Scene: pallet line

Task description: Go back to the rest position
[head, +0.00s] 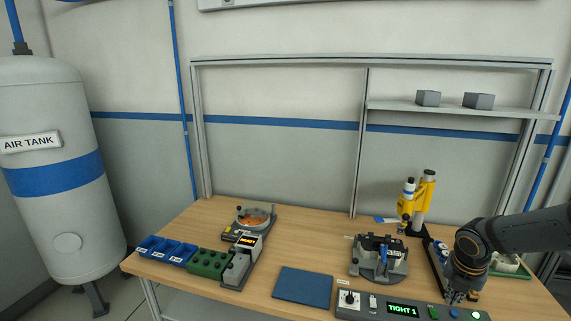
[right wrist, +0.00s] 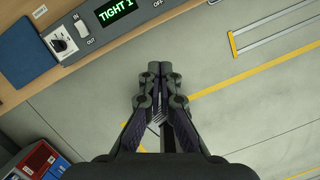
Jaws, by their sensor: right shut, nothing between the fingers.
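My right gripper (head: 456,297) is at the right of the head view, low over the bench's front edge by the control panel (head: 412,309). In the right wrist view my right gripper (right wrist: 160,72) is shut and empty, with its fingertips together over the grey floor. The panel also shows there (right wrist: 95,22), its display reading "TIGHT 1". My left gripper is not in the head view.
An air tank (head: 60,120) stands left.

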